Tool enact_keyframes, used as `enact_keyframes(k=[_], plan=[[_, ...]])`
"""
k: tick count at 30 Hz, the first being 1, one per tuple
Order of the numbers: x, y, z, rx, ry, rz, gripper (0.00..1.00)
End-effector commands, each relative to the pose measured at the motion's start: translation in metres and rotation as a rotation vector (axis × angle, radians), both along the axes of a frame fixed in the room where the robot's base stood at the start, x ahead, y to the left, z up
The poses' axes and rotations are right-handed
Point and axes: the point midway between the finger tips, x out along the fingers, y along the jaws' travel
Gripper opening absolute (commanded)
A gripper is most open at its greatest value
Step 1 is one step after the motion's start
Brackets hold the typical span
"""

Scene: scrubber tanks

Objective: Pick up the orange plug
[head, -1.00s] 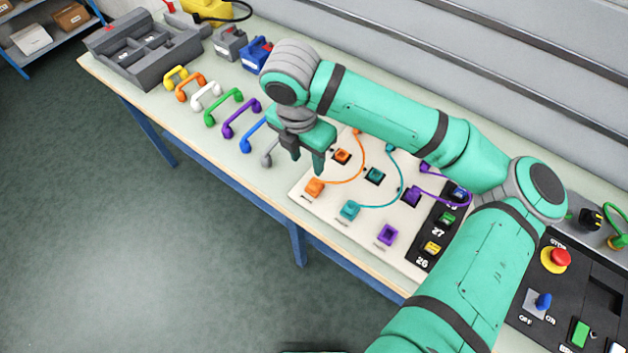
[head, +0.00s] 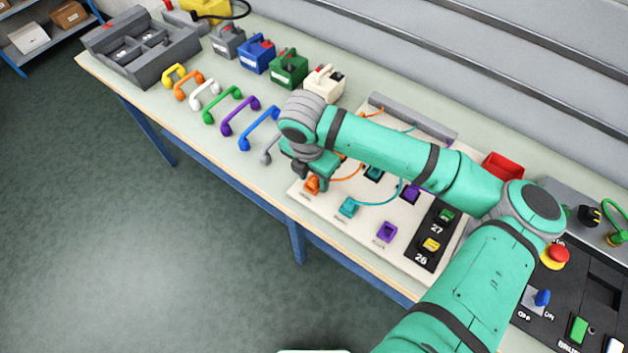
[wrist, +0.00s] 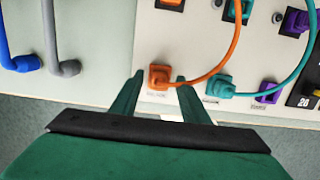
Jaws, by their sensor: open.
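The orange plug (wrist: 159,77) sits on the cream board (wrist: 195,55), with an orange cable running from it to the right and up. In the head view the orange plug (head: 312,186) shows just below my gripper (head: 312,180), which partly covers it. In the wrist view my gripper (wrist: 158,79) is open, with one finger on each side of the plug. The plug appears between the fingertips; I cannot tell whether they touch it. Its orange socket (wrist: 170,4) is cut off at the top edge.
A teal plug (head: 348,207) and a purple plug (head: 387,232) are to the right on the board. A grey handle (head: 268,152) and a blue handle (head: 258,132) lie to the left. Coloured boxes, including a green one (head: 289,68), stand behind.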

Motion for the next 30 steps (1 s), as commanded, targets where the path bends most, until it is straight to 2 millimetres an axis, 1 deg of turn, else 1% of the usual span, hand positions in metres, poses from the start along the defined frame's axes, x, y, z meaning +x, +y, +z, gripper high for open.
enact_keyframes(k=[6, 7, 8, 9, 11, 12, 23, 26, 30], plan=[[0.000, 0.001, -0.001, 0.000, 0.000, 0.002, 0.41], [0.000, 0.001, -0.001, 0.000, 0.000, 0.002, 0.37], [0.000, 0.001, -0.001, 0.000, 0.000, 0.002, 0.29], [0.000, 0.001, -0.001, 0.000, 0.000, 0.002, 0.20], [0.000, 0.001, -0.001, 0.000, 0.000, 0.002, 0.06], [0.000, 0.001, -0.001, 0.000, 0.000, 0.001, 0.00], [0.000, 0.000, 0.002, 0.000, 0.000, 0.000, 0.00], [0.000, 0.000, 0.007, -0.001, 0.001, 0.000, 0.00], [0.000, 0.001, 0.024, 0.000, -0.001, 0.001, 0.00]])
